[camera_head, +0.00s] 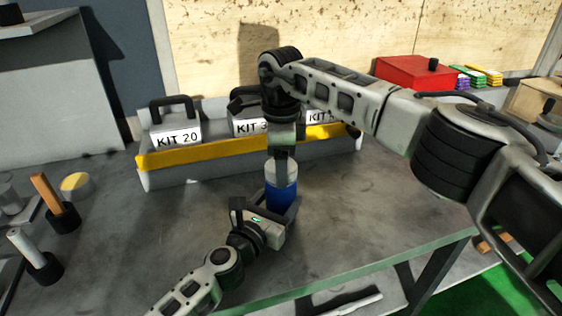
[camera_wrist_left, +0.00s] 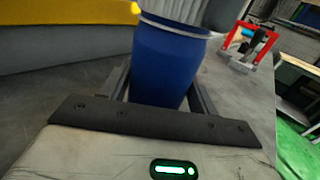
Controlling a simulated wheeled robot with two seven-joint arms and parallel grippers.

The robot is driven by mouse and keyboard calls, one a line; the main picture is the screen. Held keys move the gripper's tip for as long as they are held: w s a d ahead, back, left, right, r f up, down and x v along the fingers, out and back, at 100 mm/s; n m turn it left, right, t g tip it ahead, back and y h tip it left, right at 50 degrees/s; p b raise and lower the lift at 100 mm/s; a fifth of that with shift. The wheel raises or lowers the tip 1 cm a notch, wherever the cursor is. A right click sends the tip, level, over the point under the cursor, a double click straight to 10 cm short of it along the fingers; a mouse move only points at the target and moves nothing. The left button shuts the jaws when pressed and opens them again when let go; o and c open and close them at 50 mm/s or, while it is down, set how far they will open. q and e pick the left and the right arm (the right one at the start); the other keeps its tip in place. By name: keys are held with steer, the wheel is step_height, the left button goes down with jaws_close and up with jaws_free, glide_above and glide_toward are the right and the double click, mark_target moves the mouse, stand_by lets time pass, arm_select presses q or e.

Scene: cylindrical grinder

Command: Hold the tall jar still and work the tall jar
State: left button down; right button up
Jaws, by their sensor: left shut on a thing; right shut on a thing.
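The tall jar (camera_head: 281,192) stands upright on the grey table, with a blue body and a pale grey top. My left gripper (camera_head: 282,208) is low at the table and shut around the blue body. In the left wrist view the blue body (camera_wrist_left: 165,62) sits between its two fingers (camera_wrist_left: 160,90). My right gripper (camera_head: 282,158) comes down from above and is shut on the jar's pale top. Its fingertips are partly hidden at the top of the jar.
A grey tray with a yellow edge (camera_head: 190,155) behind the jar holds several kit boxes, including KIT 20 (camera_head: 175,125). Tools with orange and white handles (camera_head: 48,190) stand at the left. A red box (camera_head: 412,73) is at the back right.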

steer(key=m, duration=1.9)
steer(key=shift+m, duration=0.4)
steer(key=o, duration=1.1)
steer(key=shift+r, duration=2.25)
steer(key=shift+c, duration=0.5)
